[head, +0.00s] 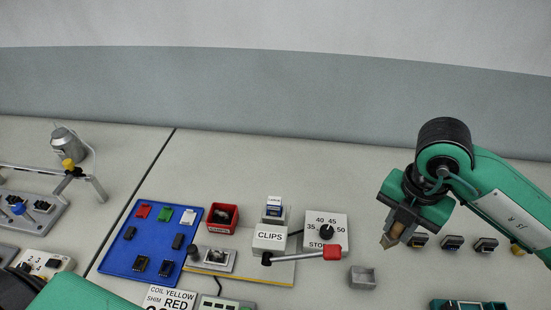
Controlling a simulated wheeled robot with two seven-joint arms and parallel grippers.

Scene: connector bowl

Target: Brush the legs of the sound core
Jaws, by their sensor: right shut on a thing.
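My right gripper (393,234) hangs over the right part of the table, pointing down. It is shut on a small brownish piece whose pointed tip shows below the jaws; I cannot tell whether this is a brush. Three small dark parts, which may be cores, stand in a row just right of it: one with yellow (420,241), one with blue (452,243) and one greyish (486,245). Their legs are too small to make out, and I cannot tell which is sound. My left arm shows at the lower left; its gripper is not in view.
A blue mat (121,252) with small parts lies left of centre, beside a red box (222,218). A CLIPS block (269,238), a red-ended lever (331,252) and a dial box (339,223) stand mid-table. A metal can (68,146) stands far left.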

